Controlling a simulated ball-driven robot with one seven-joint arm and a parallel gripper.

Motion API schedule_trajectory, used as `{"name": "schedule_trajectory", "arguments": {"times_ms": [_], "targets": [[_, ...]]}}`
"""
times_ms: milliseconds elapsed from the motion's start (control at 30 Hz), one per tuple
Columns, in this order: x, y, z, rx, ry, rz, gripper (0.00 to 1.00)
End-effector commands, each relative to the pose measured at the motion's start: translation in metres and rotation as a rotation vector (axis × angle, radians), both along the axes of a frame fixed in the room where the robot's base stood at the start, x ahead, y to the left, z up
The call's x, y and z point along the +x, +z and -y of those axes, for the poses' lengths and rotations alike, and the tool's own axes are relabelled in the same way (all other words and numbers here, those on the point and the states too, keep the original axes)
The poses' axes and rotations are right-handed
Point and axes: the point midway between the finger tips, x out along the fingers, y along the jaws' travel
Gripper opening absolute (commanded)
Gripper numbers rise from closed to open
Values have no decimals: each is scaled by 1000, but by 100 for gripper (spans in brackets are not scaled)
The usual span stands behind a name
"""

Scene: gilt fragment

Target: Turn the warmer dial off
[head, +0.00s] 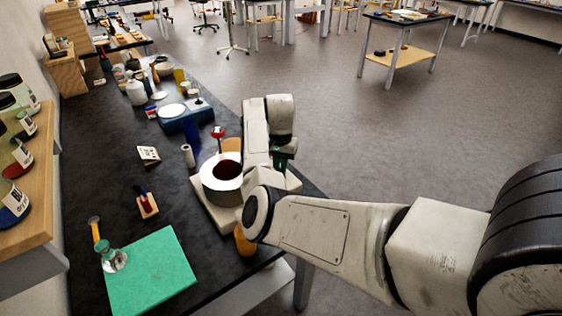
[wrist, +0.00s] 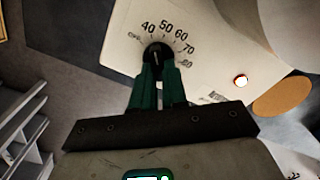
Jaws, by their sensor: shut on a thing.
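The warmer (head: 207,213) is an off-white box with a round white pot (head: 209,189) holding something dark red, near the right edge of the dark bench. In the wrist view its black dial (wrist: 157,52) sits by a printed scale with 40 to 80 and a small mark at the left that looks like OFF. My gripper (wrist: 158,66) has its green fingers shut on the dial. The dial's pointer is too small to read surely. In the head view my arm hides the dial, and only a bit of green gripper shows.
An amber container (head: 243,242) stands close to the warmer's front, and a blue bottle (head: 192,135) stands behind it. A green mat (head: 155,275) with a glass flask (head: 113,261) lies at the bench's near end. Open floor lies to the right.

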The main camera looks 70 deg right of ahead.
Motion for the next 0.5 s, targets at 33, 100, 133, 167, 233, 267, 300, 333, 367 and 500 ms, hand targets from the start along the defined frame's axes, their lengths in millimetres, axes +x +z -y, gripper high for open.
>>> {"name": "schedule_trajectory", "arguments": {"times_ms": [33,100,133,167,233,267,300,333,367,500], "targets": [[0,5,0,-1,45,-2,0],[0,4,1,-1,112,-2,0],[0,5,1,-2,140,-2,0],[1,5,1,-2,168,-2,0],[1,4,0,-2,234,-1,0],[2,4,0,-1,260,-2,0],[2,4,0,-1,295,-1,0],[2,4,0,-1,321,-1,0],[3,4,0,-1,346,0,0],[4,3,0,-2,450,1,0]]}}
